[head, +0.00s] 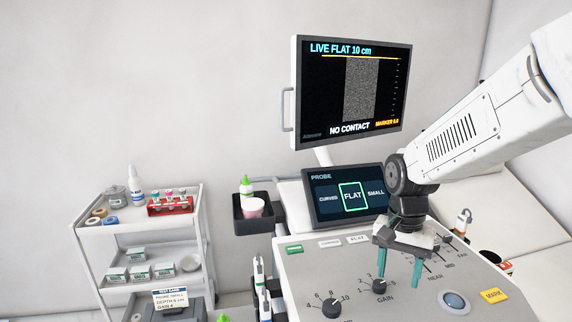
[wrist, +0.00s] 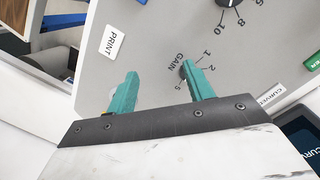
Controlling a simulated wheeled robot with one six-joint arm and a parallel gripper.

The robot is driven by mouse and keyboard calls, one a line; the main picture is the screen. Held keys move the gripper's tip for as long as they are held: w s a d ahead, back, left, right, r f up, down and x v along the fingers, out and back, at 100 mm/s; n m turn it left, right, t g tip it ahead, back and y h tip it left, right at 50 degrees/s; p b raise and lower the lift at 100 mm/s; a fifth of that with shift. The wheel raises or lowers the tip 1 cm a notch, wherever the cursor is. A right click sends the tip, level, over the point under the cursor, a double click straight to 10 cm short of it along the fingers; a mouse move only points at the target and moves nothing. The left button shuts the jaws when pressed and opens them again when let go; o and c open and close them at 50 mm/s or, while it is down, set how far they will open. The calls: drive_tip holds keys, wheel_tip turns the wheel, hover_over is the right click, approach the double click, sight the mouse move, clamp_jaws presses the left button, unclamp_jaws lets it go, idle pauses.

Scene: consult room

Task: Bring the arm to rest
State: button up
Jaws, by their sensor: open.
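My gripper (head: 399,284) hangs fingers-down over the grey control panel (head: 325,268) of the ultrasound machine. Its two teal fingers are apart with nothing between them; they show in the wrist view too (wrist: 160,72). The left finger stands close to the GAIN knob (head: 379,286) in the head view. In the wrist view the right finger mostly hides that knob. I cannot tell whether the finger touches it. My white arm reaches in from the upper right. The monitor (head: 350,90) reads LIVE FLAT 10 cm and NO CONTACT.
The touch screen (head: 343,196) behind the gripper has FLAT outlined in green. Another knob (head: 332,308), a trackball (head: 454,301) and a yellow MARK key (head: 493,296) are nearby. A white cart (head: 140,228) with bottles and boxes stands left. The wall space above it is clear.

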drive_tip(key=s+d+r+n+t, duration=0.1)
drive_tip(key=s+r+n, duration=0.2)
drive_tip(key=s, duration=0.7)
drive_tip(key=s+d+r+n+t, duration=0.1)
drive_tip(key=s+r+n, duration=0.2)
drive_tip(key=s+r, duration=0.4)
drive_tip(key=shift+s+d+n+t, duration=0.2)
drive_tip(key=shift+s+n+t, duration=0.15)
drive_tip(key=shift+s, duration=1.45)
